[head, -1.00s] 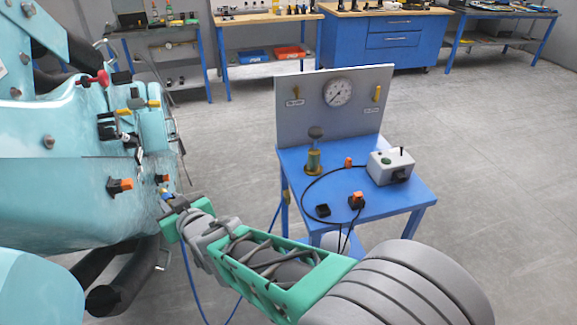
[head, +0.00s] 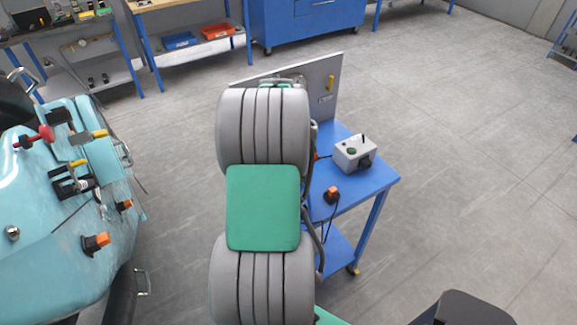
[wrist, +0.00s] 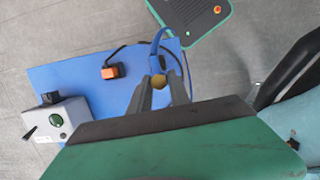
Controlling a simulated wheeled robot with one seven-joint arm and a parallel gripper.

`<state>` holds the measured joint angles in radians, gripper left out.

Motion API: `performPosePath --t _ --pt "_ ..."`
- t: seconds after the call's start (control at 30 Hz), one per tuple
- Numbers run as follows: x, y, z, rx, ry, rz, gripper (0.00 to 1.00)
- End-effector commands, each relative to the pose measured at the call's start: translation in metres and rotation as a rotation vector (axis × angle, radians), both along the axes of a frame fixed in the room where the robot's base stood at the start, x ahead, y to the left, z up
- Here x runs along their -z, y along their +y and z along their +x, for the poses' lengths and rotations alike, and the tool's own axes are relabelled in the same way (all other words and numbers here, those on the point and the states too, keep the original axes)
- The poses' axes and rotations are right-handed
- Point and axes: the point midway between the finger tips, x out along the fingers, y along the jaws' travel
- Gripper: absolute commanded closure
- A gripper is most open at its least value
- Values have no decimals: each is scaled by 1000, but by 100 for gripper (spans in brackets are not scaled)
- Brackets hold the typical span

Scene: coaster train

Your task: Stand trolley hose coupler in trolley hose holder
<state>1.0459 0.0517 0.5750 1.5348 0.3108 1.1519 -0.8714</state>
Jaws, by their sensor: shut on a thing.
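In the wrist view my gripper (wrist: 162,82) is over the blue trolley top (wrist: 85,75), shut on the trolley hose coupler. A blue hose (wrist: 157,48) runs from between the fingertips. A round brass-yellow part (wrist: 180,89) shows by the right finger; I cannot tell if it belongs to the coupler or stands below it. I cannot pick out the trolley hose holder for sure. In the head view my arm hides the gripper, the coupler and the left part of the trolley (head: 350,200).
On the trolley are a grey control box (head: 354,153) and an orange-and-black connector (head: 331,195); the grey upright panel (head: 325,95) stands at its back. The turquoise machine (head: 50,220) is at the left. Floor is clear to the right.

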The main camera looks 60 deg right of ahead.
Motion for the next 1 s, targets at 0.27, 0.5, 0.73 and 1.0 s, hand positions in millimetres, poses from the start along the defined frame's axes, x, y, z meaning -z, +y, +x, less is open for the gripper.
performPosePath --t 0.27,0.5,0.73,1.0 --pt "-9 3 -24 46 68 33 100" --pt "-10 5 -20 38 67 32 100" --pt "-2 5 -21 46 67 33 100" --pt "29 4 -22 48 67 32 100"
